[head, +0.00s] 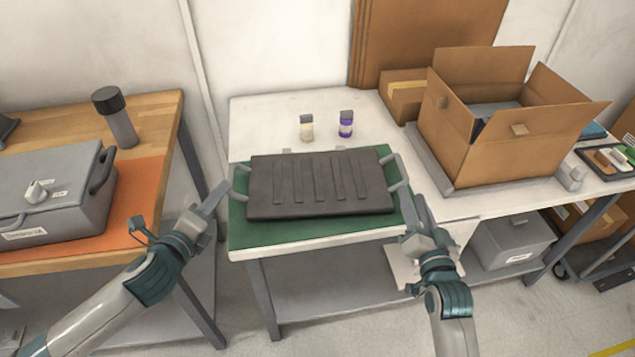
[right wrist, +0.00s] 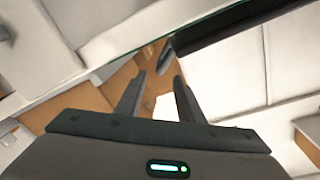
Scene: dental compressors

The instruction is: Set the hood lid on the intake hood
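A dark, ribbed rectangular slab (head: 320,184), which looks like the hood lid, lies level over a green mat (head: 300,232) on the white table. It has a pale handle at its left end (head: 238,180) and another at its right end (head: 398,170). I cannot make out a separate intake hood; the slab may hide it. My left gripper (head: 222,192) is at the left handle, its finger gap unclear. My right gripper (head: 420,208) is beside the right handle. In the right wrist view its fingers (right wrist: 160,75) are apart with nothing clearly between them, the slab's dark edge (right wrist: 225,28) just beyond.
Two small bottles, one yellowish (head: 307,128) and one purple (head: 346,124), stand behind the slab. An open cardboard box (head: 490,150) stands right of it. A grey case (head: 55,195) and a dark-capped cylinder (head: 118,120) are on the wooden table at left.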

